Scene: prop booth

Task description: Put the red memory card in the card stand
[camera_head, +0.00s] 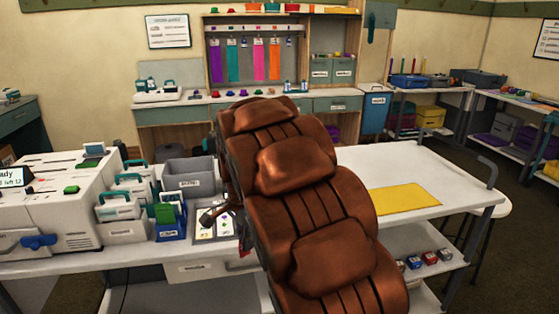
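A small blue holder (170,232) with a label stands on the front table, left of my arm. Green and dark upright cards (165,213) are in it. It looks like the card stand, but the label is too small to read. A small red piece (243,252) shows at the left edge of my arm. It may be the red memory card, but my arm hides most of it. My brown arm fills the middle of the view.
A grey bin (188,182) stands behind the blue holder, and white machines with teal handles (120,207) stand to its left. A yellow mat (403,199) lies right of my arm, with clear tabletop around it. Small colored boxes (430,257) sit on the lower shelf.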

